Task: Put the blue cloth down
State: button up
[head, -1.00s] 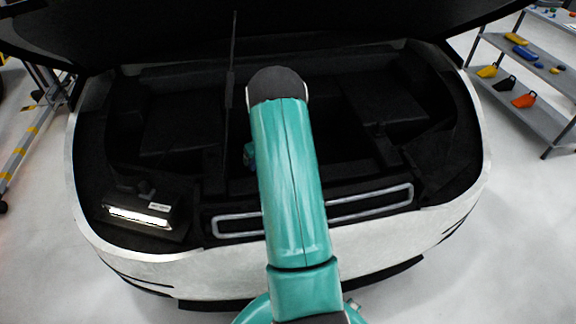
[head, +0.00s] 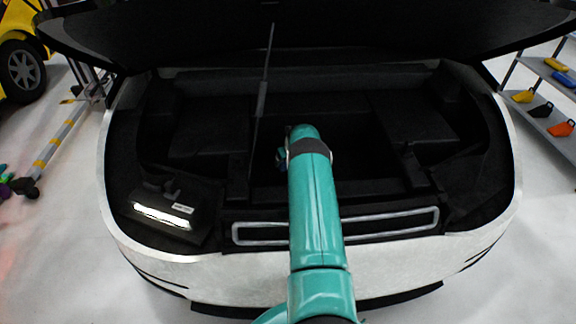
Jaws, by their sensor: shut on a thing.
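My teal arm reaches forward over the open front compartment (head: 210,185) of a white car. My gripper (head: 281,158) shows only as a small dark patch just left of the arm's far end, over the dark middle of the compartment. It is shut on the blue cloth, of which only a little blue shows there. The arm hides most of the gripper, and its fingertips cannot be made out. I cannot tell whether the cloth touches the compartment floor.
A thin prop rod (head: 262,95) rises left of the arm under the raised hood (head: 300,30). A shelf (head: 540,110) with coloured items stands right. A yellow car (head: 22,60) stands far left.

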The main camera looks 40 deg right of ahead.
jog(key=shift+w+d+f, duration=0.15)
jog(key=shift+d+f, duration=0.1)
jog(key=shift+f, duration=1.6)
jog(key=shift+f, duration=0.15)
jog(key=o, duration=1)
jog(key=shift+c, duration=0.2)
jog(key=shift+r, duration=0.65)
jog(key=v, duration=1.1)
jog(key=shift+s, duration=0.25)
jog(key=shift+f, duration=0.1)
